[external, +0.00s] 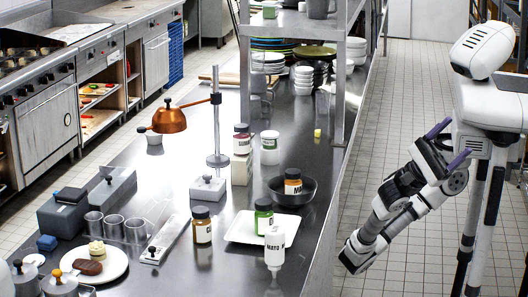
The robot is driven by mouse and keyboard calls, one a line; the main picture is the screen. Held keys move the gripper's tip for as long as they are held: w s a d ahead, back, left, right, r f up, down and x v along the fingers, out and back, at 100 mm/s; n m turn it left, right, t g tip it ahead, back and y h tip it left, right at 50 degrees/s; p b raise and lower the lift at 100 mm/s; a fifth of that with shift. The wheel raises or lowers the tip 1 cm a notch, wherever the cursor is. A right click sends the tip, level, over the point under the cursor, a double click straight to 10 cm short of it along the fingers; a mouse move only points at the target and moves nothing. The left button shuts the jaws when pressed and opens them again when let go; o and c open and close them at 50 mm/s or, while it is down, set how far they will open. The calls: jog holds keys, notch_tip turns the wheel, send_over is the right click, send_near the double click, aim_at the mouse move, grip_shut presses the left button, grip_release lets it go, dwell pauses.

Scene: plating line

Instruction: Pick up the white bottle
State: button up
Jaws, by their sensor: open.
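A green-labelled jar (263,220) is at the white tray, close behind the bottle. A dark pan (309,194) with an orange-labelled jar (293,184) sits behind it. Another jar (201,227) stands left of the tray. A shelf post (339,92) rises further back. The aisle is clear.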

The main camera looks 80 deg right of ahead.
jog(key=s+a+f+t, duration=0.2)
jog(key=a+f+t, duration=0.2)
jog(key=a, duration=0.2)
jog(key=w+a+f+m+t, duration=0.3)
jog(key=w+a+f+t, duration=0.75)
jog(key=f, duration=0.25)
jog(key=r+m+t+h, duration=0.2)
jog(key=m+t+h, duration=0.4)
jog(key=m+t, duration=0.5)
send_over(275, 229)
jog(key=n+t, duration=0.2)
jog(key=f, duration=0.7)
jog(key=shift+w+f, duration=0.25)
jog(key=shift+s+f+p, duration=0.15)
jog(key=shift+f+p, duration=0.45)
jog(key=shift+f, duration=1.05)
jog(key=shift+s+f+p, duration=0.1)
jog(key=shift+f+p, duration=0.45)
jog(key=shift+f, duration=1.05)
jog(key=c, duration=0.8)
